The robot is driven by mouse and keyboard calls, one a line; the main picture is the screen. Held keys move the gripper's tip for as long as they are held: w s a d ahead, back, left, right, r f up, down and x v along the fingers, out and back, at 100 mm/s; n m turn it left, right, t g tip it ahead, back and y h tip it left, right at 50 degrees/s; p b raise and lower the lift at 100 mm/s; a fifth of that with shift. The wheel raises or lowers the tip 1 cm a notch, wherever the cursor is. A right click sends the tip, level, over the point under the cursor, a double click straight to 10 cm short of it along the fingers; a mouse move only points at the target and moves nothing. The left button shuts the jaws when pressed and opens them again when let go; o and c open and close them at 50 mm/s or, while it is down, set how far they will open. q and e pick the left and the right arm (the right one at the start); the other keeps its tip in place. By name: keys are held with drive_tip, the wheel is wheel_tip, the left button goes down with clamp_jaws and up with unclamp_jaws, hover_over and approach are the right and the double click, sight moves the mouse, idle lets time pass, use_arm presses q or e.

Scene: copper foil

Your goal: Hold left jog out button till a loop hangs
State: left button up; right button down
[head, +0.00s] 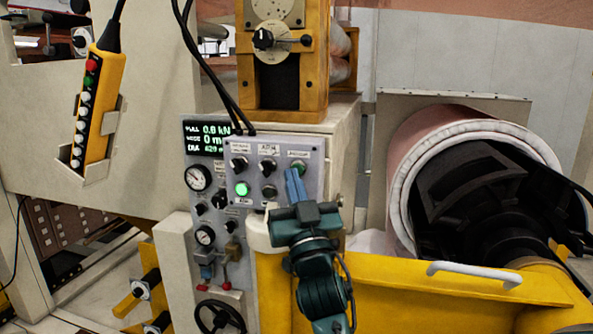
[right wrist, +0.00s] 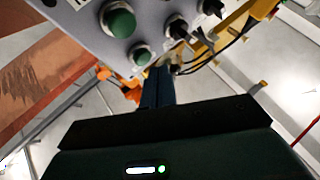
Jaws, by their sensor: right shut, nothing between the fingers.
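A grey button panel (head: 255,170) on the machine front carries several knobs and buttons; its labels are too small to read surely, so I cannot tell which is the left jog out button. A green button (head: 298,167) sits at its upper right and a lit green button (head: 242,189) at its lower left. My right gripper (head: 292,173) is shut and empty, its blue fingertips just below the upper-right green button. In the right wrist view the fingers (right wrist: 157,72) point at the panel, close to a small green button (right wrist: 141,55); contact is unclear. My left gripper is out of view.
A yellow pendant (head: 100,105) hangs in a holder at the left. A display (head: 207,136) and gauges line the left of the panel. A big roll (head: 430,125) and a yellow frame (head: 400,290) with a white handle stand at the right. Copper-coloured sheet (right wrist: 40,75) shows in the right wrist view.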

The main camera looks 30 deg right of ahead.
drive_tip(key=shift+w+d, duration=0.1)
drive_tip(key=shift+w+d, duration=0.2)
drive_tip(key=shift+d, duration=0.05)
drive_tip(key=shift+w+d, duration=0.25)
drive_tip(key=shift+d, duration=0.05)
idle(2.5)
drive_tip(key=shift+s+a, duration=0.55)
drive_tip(key=shift+a, duration=0.1)
